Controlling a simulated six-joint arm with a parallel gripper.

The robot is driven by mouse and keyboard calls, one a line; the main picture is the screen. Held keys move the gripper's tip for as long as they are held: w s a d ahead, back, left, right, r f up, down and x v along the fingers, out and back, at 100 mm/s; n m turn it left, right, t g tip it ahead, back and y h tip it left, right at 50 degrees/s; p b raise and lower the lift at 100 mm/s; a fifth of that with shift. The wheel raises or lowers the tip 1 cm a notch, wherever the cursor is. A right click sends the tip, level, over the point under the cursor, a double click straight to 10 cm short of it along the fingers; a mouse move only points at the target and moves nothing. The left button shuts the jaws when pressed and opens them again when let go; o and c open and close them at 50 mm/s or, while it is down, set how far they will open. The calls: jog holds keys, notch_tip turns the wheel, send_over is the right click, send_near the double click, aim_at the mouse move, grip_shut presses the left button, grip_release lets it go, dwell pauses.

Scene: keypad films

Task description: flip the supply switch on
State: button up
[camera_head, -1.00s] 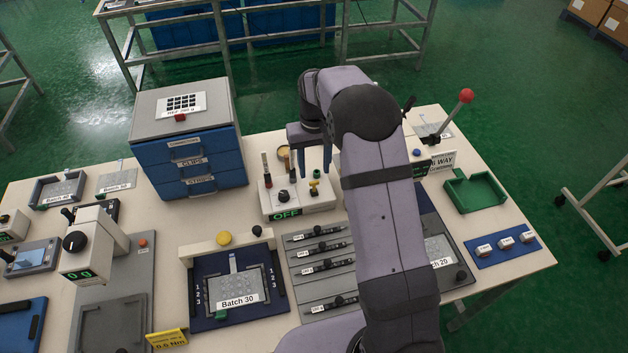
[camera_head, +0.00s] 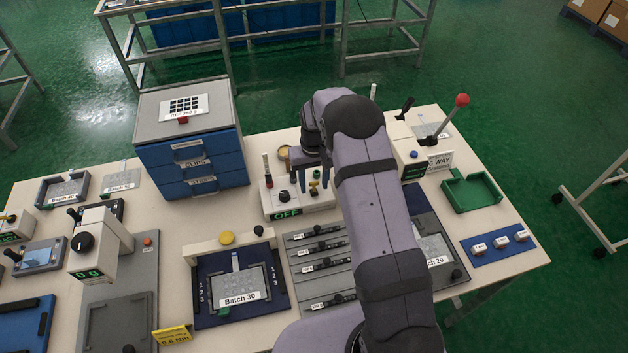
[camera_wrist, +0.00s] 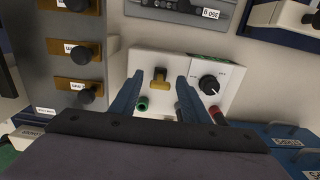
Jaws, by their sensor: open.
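The supply (camera_head: 312,203) is a white box on the bench with a green OFF display on its front. It carries a black round knob (camera_head: 284,196) and a yellow switch (camera_head: 314,188). In the wrist view the yellow switch (camera_wrist: 188,98) stands between the fingers, with the knob (camera_wrist: 209,84) to its right. My gripper (camera_head: 312,179) is open above the switch side of the box. It also shows in the wrist view (camera_wrist: 174,78), its blue fingers on either side of the switch. I cannot tell whether a finger touches it.
Red and green posts stand at the box's back edge; the green post (camera_wrist: 142,104) is close to my left finger in the wrist view. A blue drawer cabinet (camera_head: 193,165) stands left of the supply. A rack of slides (camera_head: 320,262) lies in front.

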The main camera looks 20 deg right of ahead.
jog(key=c, duration=1.1)
jog(key=shift+o, duration=0.2)
jog(key=shift+w, duration=0.1)
jog(key=shift+f, duration=0.1)
jog(key=shift+w+g+b, duration=0.15)
jog(key=shift+g+b, duration=0.15)
jog(key=shift+w+g, duration=0.1)
jog(key=shift+g, duration=0.2)
jog(key=o, duration=1.1)
jog(key=shift+c, duration=0.2)
